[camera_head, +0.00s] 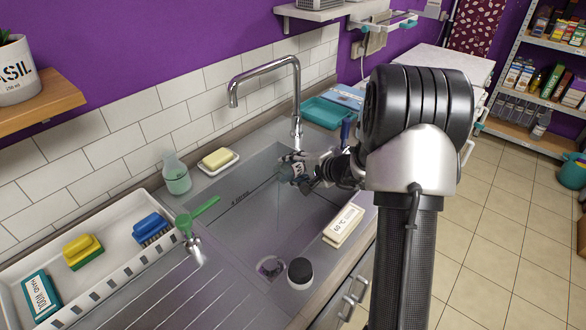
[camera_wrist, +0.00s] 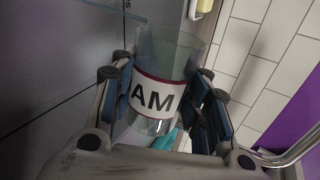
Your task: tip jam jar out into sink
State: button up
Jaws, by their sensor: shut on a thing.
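The jam jar (camera_head: 289,171) is clear glass with a label and is held over the sink basin (camera_head: 250,204), toward its far right part. In the wrist view the jar (camera_wrist: 157,98) fills the space between the fingers, and the letters "AM" show on its white, dark-edged label. My gripper (camera_head: 303,170) is shut on the jar, with the blue finger pads on both sides of it in the wrist view. The jar looks tilted in the head view, but its exact angle and contents are unclear. The faucet (camera_head: 296,95) rises behind it.
A drain (camera_head: 270,267) lies in the near end of the basin. A dark-topped jar (camera_head: 300,272) and a white block (camera_head: 343,226) stand on the right rim. A green brush (camera_head: 205,208), soap dish (camera_head: 219,162) and soap bottle (camera_head: 176,174) line the left side.

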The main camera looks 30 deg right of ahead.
jog(key=shift+a+r, duration=0.15)
jog(key=shift+r, duration=0.1)
dwell(0.9)
jog(key=p, duration=0.2)
jog(key=shift+d+r+p, duration=0.2)
jog(key=shift+d+p, duration=0.1)
jog(key=shift+w+d+f+m+y+p, duration=0.15)
jog(key=shift+d+m+y+p, duration=0.2)
jog(key=shift+m+y+p, duration=0.6)
jog(key=r+p, duration=0.1)
jog(key=r+m+y+p, duration=0.1)
jog(key=p, duration=0.1)
jog(key=r+m+y+p, duration=0.1)
jog(key=p, duration=0.1)
jog(key=shift+d+g, duration=0.25)
jog(key=shift+g, duration=0.05)
jog(key=shift+r+m+y+p, duration=0.35)
jog(key=shift+r+m+y, duration=0.15)
jog(key=shift+m+y, duration=0.05)
